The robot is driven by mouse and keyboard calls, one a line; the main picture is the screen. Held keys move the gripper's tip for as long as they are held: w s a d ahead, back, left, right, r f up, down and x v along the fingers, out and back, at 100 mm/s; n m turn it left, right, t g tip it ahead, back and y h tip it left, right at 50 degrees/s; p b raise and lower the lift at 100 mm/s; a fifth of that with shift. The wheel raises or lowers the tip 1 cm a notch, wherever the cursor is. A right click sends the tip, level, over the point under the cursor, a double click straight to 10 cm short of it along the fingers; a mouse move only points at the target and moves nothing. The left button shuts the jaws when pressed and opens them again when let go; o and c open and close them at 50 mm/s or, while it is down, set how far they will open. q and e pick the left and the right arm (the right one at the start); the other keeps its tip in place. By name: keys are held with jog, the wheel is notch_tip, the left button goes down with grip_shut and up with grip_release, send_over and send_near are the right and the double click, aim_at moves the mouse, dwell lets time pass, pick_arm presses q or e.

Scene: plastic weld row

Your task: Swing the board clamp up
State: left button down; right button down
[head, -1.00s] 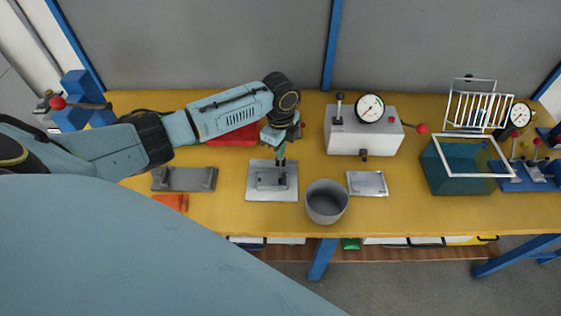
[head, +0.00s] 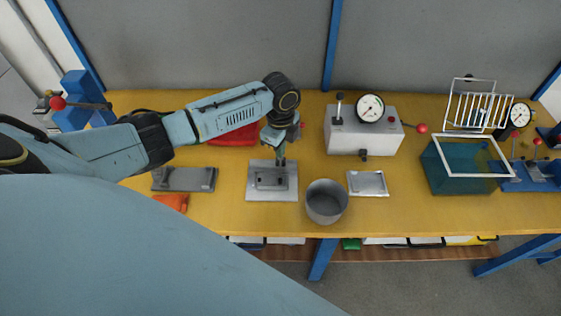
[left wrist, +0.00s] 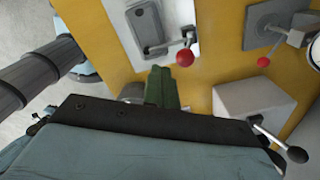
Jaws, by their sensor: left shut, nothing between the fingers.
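A pale base plate (head: 259,191) with a grey fixture lies on the table in front of me. In the left wrist view, a small clamp with a red ball (left wrist: 185,57) on its handle stands at the edge of this plate (left wrist: 178,15). In the head view, my gripper hides most of it. My left gripper (head: 280,158) points down over the back of the plate, shut and empty. Its green fingers (left wrist: 162,88) appear just below the red ball in the wrist view. I cannot tell if they touch the clamp. My right gripper is not in view.
A grey cup (head: 326,203) stands close at the plate's right. A metal tray (head: 367,183), a white gauge box (head: 363,138) and a teal tank (head: 460,172) lie further right. A grey jig (head: 184,180) is at left. A second red-ball handle (left wrist: 263,62) shows in the wrist view.

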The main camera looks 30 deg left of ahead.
pick_arm(q)
jog(key=shift+f+b, duration=0.85)
jog(key=shift+f, duration=1.05)
jog(key=shift+w, duration=0.1)
jog(key=shift+w+a+r, duration=0.35)
jog(key=shift+w+a, duration=0.05)
jog(key=shift+w, duration=0.25)
jog(key=shift+w+a+b, duration=0.5)
jog(key=shift+w+b, duration=0.15)
jog(key=shift+w, duration=0.05)
jog(key=shift+f, duration=0.1)
